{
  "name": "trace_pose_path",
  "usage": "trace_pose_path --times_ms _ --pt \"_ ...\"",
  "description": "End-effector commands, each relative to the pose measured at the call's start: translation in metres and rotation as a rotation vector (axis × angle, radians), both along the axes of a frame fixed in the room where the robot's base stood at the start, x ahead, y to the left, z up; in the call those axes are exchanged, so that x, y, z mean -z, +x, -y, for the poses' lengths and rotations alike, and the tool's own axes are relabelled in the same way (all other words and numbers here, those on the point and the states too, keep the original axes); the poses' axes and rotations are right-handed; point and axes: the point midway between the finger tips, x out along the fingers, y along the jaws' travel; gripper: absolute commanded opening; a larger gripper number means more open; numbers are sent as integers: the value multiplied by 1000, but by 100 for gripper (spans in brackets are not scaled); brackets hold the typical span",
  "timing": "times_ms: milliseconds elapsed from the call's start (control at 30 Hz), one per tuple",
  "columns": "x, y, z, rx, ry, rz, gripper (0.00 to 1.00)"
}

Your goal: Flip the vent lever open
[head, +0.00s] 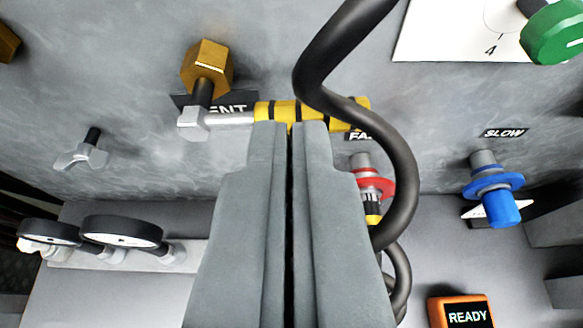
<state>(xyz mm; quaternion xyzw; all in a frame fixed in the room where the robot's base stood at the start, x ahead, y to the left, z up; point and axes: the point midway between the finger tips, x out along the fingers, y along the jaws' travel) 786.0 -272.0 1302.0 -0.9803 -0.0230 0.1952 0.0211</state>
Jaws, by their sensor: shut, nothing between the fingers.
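The vent lever is a silver handle with a yellow grip (264,112) banded in black. It lies sideways, running right from a silver pivot block (193,123) under a brass hex fitting (206,66). A dark label reading "ENT", its first part hidden, sits behind the pivot. My gripper (290,126) is shut and empty. Its fingertips overlap the lower edge of the yellow grip in the picture; I cannot tell whether they touch it. The gripper hides part of the panel below the lever.
A black hose (402,180) curls down just right of my gripper. A red-collared fitting (374,184), a blue knob (500,205) and a green knob (555,32) are to the right. Two gauges (122,231) and a wing nut (82,156) are at left. An orange READY box (460,312) sits low right.

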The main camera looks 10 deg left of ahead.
Motion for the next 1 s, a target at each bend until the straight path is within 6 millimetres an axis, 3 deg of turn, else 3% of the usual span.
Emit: trace_pose_path --times_ms 100,333,1000 --pt "-8 -21 1 2 0 1 0" --pt "-18 -44 2 1 0 -1 0" --pt "-20 -52 -3 2 -1 0 0"
